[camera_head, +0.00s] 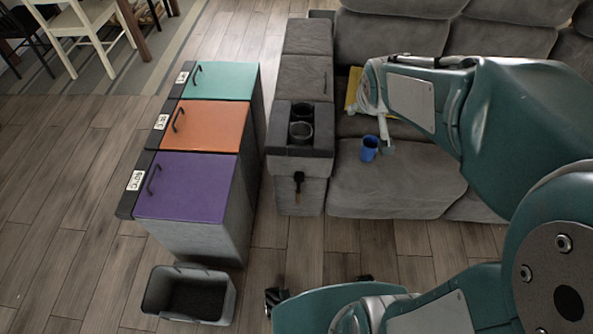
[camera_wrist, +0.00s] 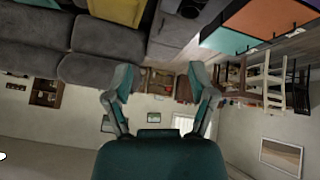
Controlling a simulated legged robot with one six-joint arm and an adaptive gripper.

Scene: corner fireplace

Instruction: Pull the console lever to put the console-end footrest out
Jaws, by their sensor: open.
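The grey console (camera_head: 316,150) stands at the left end of the grey sofa, with two dark cup holders on top. The black console lever (camera_head: 298,182) hangs on its front face. The console-end seat (camera_head: 385,185) is right of the console, and no extended footrest shows in front of it. My gripper (camera_head: 374,115) is above the seat, right of and behind the lever, apart from it. In the wrist view my gripper (camera_wrist: 158,70) has its fingers spread with nothing between them. The lever cannot be made out there.
A blue cup (camera_head: 369,150) is on the console-end seat, close to my gripper. A yellow item (camera_head: 353,90) lies behind. Left stand purple (camera_head: 185,187), orange (camera_head: 207,125) and teal (camera_head: 220,80) lidded bins and a grey open bin (camera_head: 224,300). Floor before the console is clear.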

